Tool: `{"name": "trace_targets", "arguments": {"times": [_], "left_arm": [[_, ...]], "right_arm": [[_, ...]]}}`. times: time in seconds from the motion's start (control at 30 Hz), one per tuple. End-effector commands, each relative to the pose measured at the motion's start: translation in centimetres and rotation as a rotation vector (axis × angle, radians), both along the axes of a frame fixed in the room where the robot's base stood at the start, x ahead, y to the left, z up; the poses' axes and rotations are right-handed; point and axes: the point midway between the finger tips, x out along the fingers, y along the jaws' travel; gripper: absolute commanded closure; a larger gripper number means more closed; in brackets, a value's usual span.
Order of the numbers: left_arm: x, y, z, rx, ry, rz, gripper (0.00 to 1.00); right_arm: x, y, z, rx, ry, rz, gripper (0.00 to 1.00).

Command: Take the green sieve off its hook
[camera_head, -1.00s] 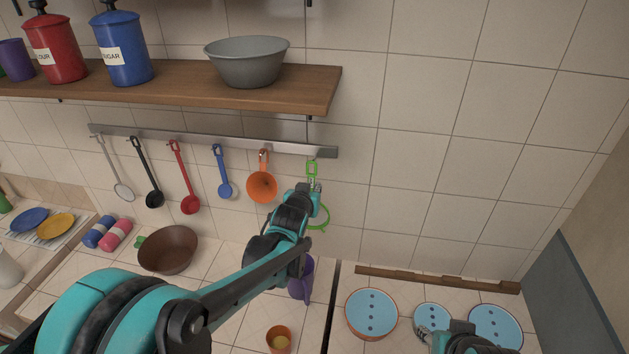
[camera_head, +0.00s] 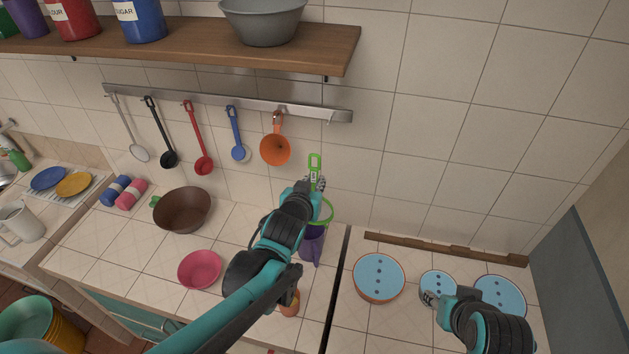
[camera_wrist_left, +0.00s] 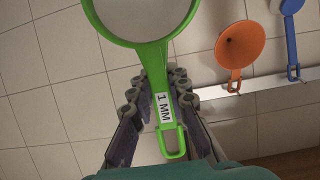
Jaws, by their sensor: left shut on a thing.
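The green sieve (camera_head: 315,160) is in my left gripper (camera_head: 316,184), clear of the hook rail (camera_head: 230,102) and below its right end. In the left wrist view the sieve's handle (camera_wrist_left: 160,71), labelled 1 MM, lies between the fingers of the left gripper (camera_wrist_left: 165,100), which are shut on it. Its round mesh bowl is at the top of that view, partly cut off. In the head view my left arm hides part of the bowl. My right gripper (camera_head: 429,299) is low at the right, over the blue-topped round things; its jaws are too small to judge.
An orange funnel (camera_head: 275,150), a blue ladle (camera_head: 238,148) and several other utensils hang on the rail. A wooden shelf (camera_head: 200,50) runs above. A brown pot (camera_head: 182,210), a pink bowl (camera_head: 199,270) and a purple object (camera_head: 311,247) stand on the counter below.

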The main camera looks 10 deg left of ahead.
Motion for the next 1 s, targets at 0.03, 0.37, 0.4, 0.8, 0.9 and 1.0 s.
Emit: {"name": "trace_targets", "arguments": {"times": [0.03,0.37,0.4,0.8,0.9,1.0], "left_arm": [[-0.2,0.0,0.0,0.0,0.0,0.0,1.0],[-3.5,0.0,0.2,0.001,0.0,-0.001,1.0],[-3.9,0.0,0.2,0.001,0.0,-0.001,1.0],[-7.7,0.0,0.1,0.0,0.0,0.0,1.0],[-8.0,0.0,0.0,0.0,0.0,0.0,1.0],[-8.0,0.0,0.0,0.0,0.0,0.0,1.0]], "right_arm": [[0.0,0.0,0.1,0.0,0.0,0.0,0.6],[0.0,0.0,1.3,0.0,0.0,0.0,0.6],[0.0,0.0,1.4,0.0,0.0,0.0,0.6],[0.0,0.0,2.9,0.0,0.0,0.0,0.6],[0.0,0.0,2.9,0.0,0.0,0.0,0.6],[0.0,0.0,2.9,0.0,0.0,0.0,0.6]]}}
